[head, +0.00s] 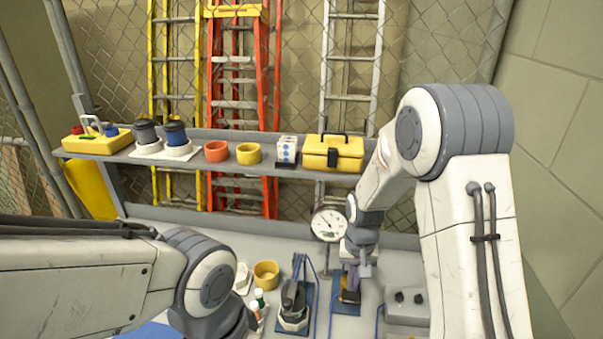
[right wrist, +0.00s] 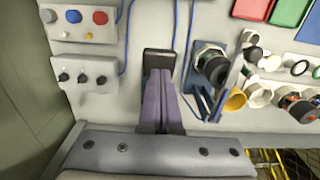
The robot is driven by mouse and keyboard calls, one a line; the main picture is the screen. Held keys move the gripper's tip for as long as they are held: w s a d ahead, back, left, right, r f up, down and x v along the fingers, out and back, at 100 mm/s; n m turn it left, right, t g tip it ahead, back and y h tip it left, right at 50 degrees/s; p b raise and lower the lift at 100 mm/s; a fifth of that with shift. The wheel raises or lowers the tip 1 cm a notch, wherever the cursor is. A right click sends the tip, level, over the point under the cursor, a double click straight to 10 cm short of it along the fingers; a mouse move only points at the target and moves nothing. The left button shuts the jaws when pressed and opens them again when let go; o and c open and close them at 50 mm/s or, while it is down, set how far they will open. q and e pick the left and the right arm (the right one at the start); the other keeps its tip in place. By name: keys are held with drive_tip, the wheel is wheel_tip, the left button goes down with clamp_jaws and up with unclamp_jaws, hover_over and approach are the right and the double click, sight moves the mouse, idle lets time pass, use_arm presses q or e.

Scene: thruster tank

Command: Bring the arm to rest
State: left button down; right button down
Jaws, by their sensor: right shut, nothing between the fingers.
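My right arm (head: 470,210) comes in from the right in the head view and bends down to the bench. Its gripper (head: 352,282) is over a blue plate (head: 346,307) on the bench. In the right wrist view the purple fingers (right wrist: 160,98) lie together with nothing between them. A dark block (right wrist: 158,60) shows just beyond the fingertips; I cannot tell whether they touch it. My left arm (head: 90,285) crosses the lower left of the head view; its gripper does not show.
A round dial gauge (head: 328,223) stands close left of my right gripper. A grey knob box (head: 406,298) is to its right. A clamp-like device (head: 294,303) and a yellow cup (head: 266,273) stand left. The shelf (head: 210,167) behind holds a yellow toolbox (head: 332,153).

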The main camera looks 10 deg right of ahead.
drive_tip(key=s+a+r+n+b, duration=0.1)
drive_tip(key=s+a+n+b, duration=0.4)
drive_tip(key=s+a+b, duration=0.45)
drive_tip(key=s+a+n+b, duration=0.2)
drive_tip(key=s, duration=0.5)
drive_tip(key=s+a+f+n+y+b, duration=0.1)
drive_tip(key=s+a+n+b, duration=0.1)
drive_tip(key=s, duration=0.5)
drive_tip(key=shift+a+n, duration=0.15)
drive_tip(key=shift+n, duration=0.65)
